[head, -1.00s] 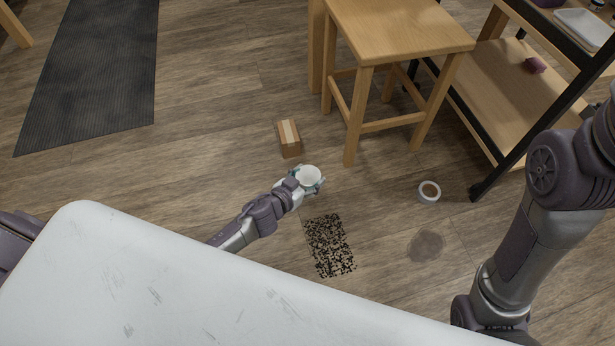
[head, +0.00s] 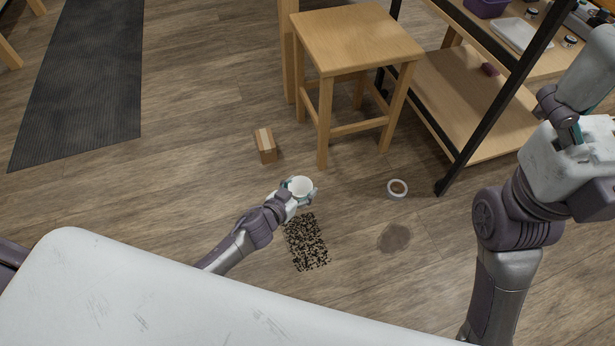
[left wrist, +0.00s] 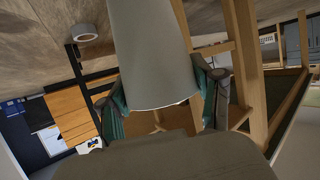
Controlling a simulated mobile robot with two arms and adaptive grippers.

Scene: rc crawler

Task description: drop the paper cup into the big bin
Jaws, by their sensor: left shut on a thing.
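The white paper cup (head: 301,186) is held in my left gripper (head: 299,190), low over the floor near the middle of the head view. In the left wrist view the cup (left wrist: 152,55) fills the centre between the two green-padded fingers of the left gripper (left wrist: 163,95), which press on its sides. My right arm stands at the right of the head view; its gripper (head: 566,128) shows only in part, and its fingers are too unclear to read. No big bin shows in either view.
A small cardboard box (head: 265,145) and a tape roll (head: 397,189) lie on the floor. A wooden stool (head: 357,38) and a shelf unit (head: 465,105) stand behind. A dark speckled patch (head: 306,243) and a stain (head: 394,238) mark the floor. A dark mat (head: 85,75) lies at left.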

